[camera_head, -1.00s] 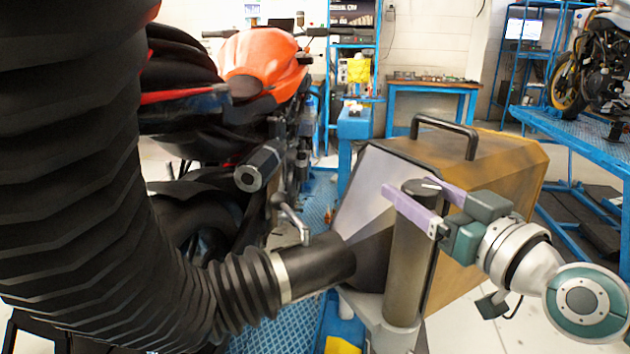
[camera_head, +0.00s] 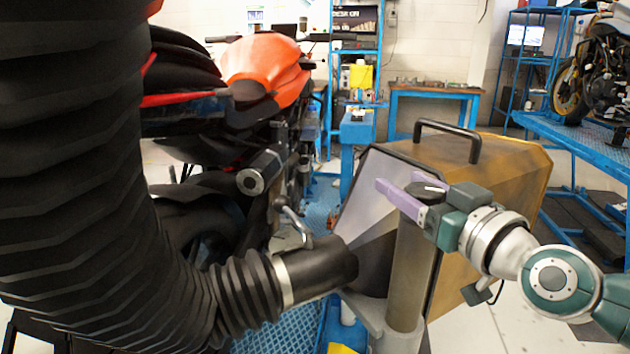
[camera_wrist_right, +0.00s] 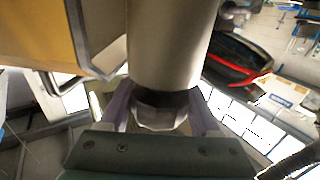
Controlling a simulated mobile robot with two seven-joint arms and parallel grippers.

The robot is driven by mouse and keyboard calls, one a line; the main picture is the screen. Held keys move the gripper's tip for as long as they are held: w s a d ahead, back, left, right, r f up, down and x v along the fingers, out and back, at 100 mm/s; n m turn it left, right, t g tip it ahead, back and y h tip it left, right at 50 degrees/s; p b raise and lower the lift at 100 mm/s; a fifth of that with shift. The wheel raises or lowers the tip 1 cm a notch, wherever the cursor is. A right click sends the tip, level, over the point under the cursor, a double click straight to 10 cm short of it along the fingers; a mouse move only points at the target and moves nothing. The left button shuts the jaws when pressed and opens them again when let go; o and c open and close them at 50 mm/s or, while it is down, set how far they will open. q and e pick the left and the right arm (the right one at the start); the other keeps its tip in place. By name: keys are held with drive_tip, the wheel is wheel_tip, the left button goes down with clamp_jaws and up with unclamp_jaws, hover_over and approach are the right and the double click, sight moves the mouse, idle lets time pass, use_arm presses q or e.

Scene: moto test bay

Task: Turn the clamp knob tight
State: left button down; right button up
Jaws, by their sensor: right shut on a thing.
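The clamp knob (camera_head: 428,190) is a dark piece with a pale mark at the top of an upright metal post (camera_head: 408,285). My right gripper (camera_head: 402,184) has two purple fingers, one on each side of the knob, and is shut on it. In the right wrist view the fingers (camera_wrist_right: 160,113) flank a pale, faceted piece, below a dark band at the end of the post. The fingers hide part of the knob in the head view. My left gripper is not in view.
A brown and grey box (camera_head: 485,165) with a black handle stands behind the post. A thick black ribbed hose (camera_head: 75,200) fills the left; its nozzle (camera_head: 322,268) ends close to the post. A bent metal lever (camera_head: 297,225) stands near it. An orange motorcycle (camera_head: 265,65) is beyond.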

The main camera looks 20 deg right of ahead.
drive_tip(key=c, duration=0.3)
drive_tip(key=shift+r+h+p, duration=0.15)
drive_tip(key=shift+h+p, duration=0.15)
drive_tip(key=shift+p, duration=0.1)
drive_tip(key=shift+c, duration=0.2)
drive_tip(key=shift+d+m+h+p, duration=0.15)
drive_tip(key=shift+m+h+p, duration=0.45)
drive_tip(key=shift+p, duration=0.35)
drive_tip(key=shift+h, duration=0.3)
drive_tip(key=shift+d, duration=0.1)
drive_tip(key=o, duration=1.1)
